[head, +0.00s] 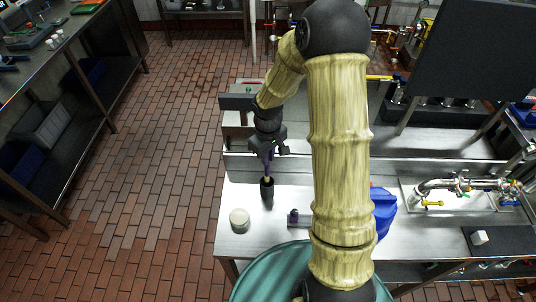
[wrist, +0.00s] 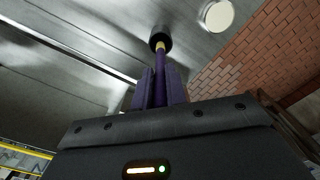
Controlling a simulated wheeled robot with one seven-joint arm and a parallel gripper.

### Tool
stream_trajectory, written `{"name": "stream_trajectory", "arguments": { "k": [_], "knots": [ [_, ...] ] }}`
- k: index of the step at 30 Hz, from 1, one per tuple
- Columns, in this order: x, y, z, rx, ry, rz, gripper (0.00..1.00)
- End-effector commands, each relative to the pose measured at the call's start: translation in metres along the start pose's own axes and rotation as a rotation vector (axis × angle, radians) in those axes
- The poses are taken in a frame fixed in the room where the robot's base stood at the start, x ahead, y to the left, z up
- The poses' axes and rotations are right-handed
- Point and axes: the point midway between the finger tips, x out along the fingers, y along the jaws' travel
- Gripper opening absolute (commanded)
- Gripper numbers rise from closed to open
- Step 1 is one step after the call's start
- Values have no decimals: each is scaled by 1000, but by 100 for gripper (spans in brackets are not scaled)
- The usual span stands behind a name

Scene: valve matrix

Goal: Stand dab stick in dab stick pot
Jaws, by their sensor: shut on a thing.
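The dab stick (wrist: 160,75) is purple with a yellowish lower end. My gripper (head: 268,158) is shut on it, and the two fingers (wrist: 160,90) grip its sides in the wrist view. The stick points down, roughly upright, from the gripper. The dab stick pot (head: 267,193) is a narrow dark cylinder standing on the steel bench, directly below the gripper. It also shows in the wrist view (wrist: 160,33). The stick's yellowish end meets the pot's mouth in both views; I cannot tell how far inside it is.
A pale round lidded jar (head: 239,221) stands left of the pot near the bench's left edge. A small dark purple item (head: 293,215) is to the right. A blue object (head: 384,212) is partly behind my arm. Pipework with valves (head: 450,188) is farther right.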

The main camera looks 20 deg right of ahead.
Motion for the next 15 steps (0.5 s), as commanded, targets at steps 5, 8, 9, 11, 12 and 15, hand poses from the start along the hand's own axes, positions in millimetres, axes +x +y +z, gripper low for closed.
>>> {"name": "stream_trajectory", "arguments": {
  "k": [5,8,9,11,12,15],
  "knots": [
    [14,0,0,0,-1,0,0],
    [21,0,0,0,0,0,0],
    [23,0,0,-1,0,0,0],
    [27,0,0,-1,0,0,0],
    [30,0,0,-1,0,0,0],
    [36,0,0,-1,1,0,0]
  ]
}}
